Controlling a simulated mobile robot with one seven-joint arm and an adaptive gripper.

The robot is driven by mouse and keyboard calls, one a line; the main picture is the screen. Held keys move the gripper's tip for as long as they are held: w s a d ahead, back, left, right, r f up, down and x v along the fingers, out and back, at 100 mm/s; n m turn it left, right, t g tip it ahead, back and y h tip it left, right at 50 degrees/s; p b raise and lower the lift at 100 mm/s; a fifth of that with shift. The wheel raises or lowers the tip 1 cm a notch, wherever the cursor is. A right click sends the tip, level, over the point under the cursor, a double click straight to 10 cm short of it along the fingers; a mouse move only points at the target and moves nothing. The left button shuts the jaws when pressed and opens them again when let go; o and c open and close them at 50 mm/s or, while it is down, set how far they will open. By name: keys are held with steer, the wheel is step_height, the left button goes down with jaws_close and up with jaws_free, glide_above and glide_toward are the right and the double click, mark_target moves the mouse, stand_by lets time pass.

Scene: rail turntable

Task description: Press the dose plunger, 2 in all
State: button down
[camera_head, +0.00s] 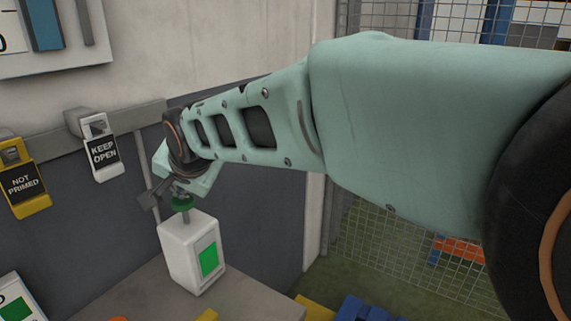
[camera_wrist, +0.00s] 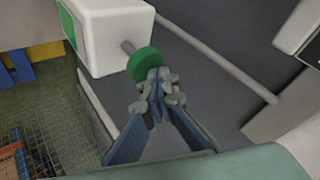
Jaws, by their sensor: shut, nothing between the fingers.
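The dose plunger is a green disc on a grey stem (camera_head: 182,203), standing up from the top of a white box (camera_head: 192,252) with a green panel on its front. My gripper (camera_head: 176,190) is shut and empty, right above the green disc. In the wrist view the plunger's green disc (camera_wrist: 148,64) sits at the tips of my shut gripper (camera_wrist: 157,74). The stem shows between disc and box, so the plunger stands out from the box. I cannot tell whether the fingertips touch the disc.
The white box stands on a grey bench (camera_head: 250,301) by a wall. A yellow "NOT PRIMED" tag (camera_head: 22,182) and a white "KEEP OPEN" tag (camera_head: 102,151) hang on a wall rail at left. Another white box (camera_head: 17,299) is at lower left. Wire mesh (camera_head: 400,245) stands at right.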

mark_target(184, 202)
steer(key=shift+s+f+b, duration=0.1)
steer(key=shift+f+b, duration=0.85)
steer(key=shift+f, duration=0.05)
stand_by(0.6)
stand_by(0.3)
steer(key=shift+r+p, duration=1)
steer(key=shift+r, duration=0.85)
steer(key=shift+r+p, duration=1.65)
steer(key=shift+r, duration=0.95)
